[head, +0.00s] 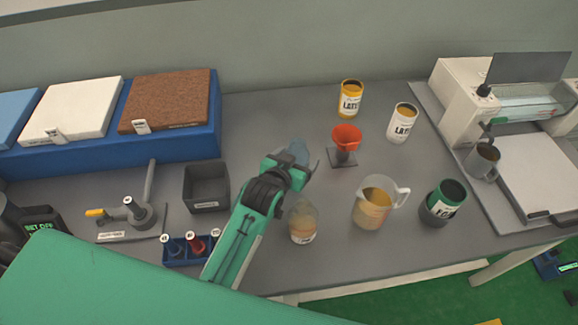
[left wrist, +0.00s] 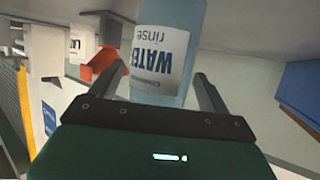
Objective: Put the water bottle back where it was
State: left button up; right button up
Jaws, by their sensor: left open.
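The water bottle (head: 298,151) is pale blue and stands near the middle of the table, partly hidden behind my left gripper (head: 288,168). In the left wrist view the water bottle (left wrist: 163,50) shows its white label reading "WATER rinse", upside down in the picture. The fingers of my left gripper (left wrist: 163,92) are open, one on each side of the bottle, with a visible gap at the right finger. Whether the other finger touches it I cannot tell. My right gripper is not in view.
A red funnel (head: 346,137) on a stand is right of the bottle. A small amber bottle (head: 303,222) and a jug (head: 375,203) stand in front. Two labelled cans (head: 350,98) are behind. A grey bin (head: 206,186) is left.

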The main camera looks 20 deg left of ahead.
pick_arm(q)
jog(key=b+v, duration=0.1)
jog(key=v, duration=1.1)
